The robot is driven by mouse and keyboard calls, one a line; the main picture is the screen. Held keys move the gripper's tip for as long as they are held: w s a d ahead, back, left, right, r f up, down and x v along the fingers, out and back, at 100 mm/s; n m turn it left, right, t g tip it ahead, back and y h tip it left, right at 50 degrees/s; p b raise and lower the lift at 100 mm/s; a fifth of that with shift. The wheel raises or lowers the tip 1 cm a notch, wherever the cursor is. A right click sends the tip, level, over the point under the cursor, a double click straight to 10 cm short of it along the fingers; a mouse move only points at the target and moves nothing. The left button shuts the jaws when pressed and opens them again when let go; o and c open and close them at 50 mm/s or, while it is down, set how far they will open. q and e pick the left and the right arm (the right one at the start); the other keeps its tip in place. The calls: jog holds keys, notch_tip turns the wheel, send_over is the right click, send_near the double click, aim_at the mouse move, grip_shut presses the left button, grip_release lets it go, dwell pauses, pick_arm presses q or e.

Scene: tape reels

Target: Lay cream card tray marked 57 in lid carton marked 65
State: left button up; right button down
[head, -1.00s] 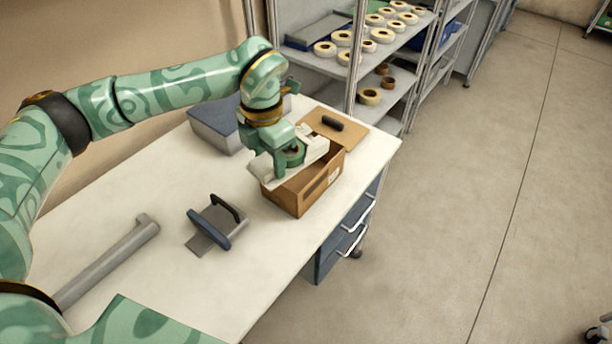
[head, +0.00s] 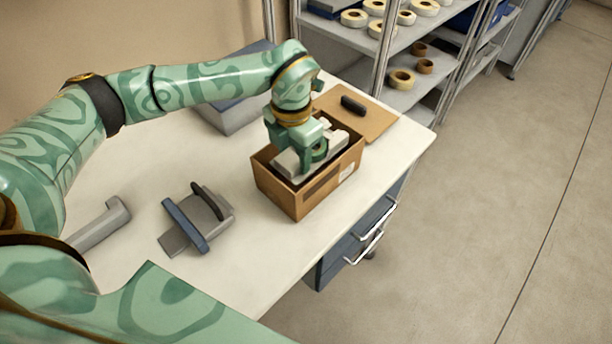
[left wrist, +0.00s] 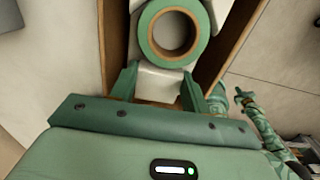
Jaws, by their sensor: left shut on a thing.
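The cream card tray (head: 293,163) is between the walls of the brown lid carton (head: 309,196), partly below its rim. A green tape reel (left wrist: 172,33) lies in the tray, which also shows in the left wrist view (left wrist: 160,82). My left gripper (head: 299,158) is shut on the tray, and its fingers (left wrist: 171,88) show at the tray's near end. Whether the tray touches the carton floor is hidden. The marks 57 and 65 are not readable. A small patterned arm end, apparently my right gripper (left wrist: 243,98), shows in the left wrist view.
A grey tape dispenser (head: 200,220) stands on the white table (head: 240,270) left of the carton. A grey box with a blue lid (head: 230,115) is behind. A grey bar (head: 100,226) lies at the left. A shelf rack holds tape rolls (head: 402,79).

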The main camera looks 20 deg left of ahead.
aim_at(295, 188)
pick_arm(q)
notch_tip(295, 188, down, 8)
jog(key=shift+s+r+b, duration=0.1)
jog(key=shift+b, duration=0.7)
jog(key=o, duration=1.1)
notch_tip(295, 188, up, 12)
jog(key=p, duration=0.3)
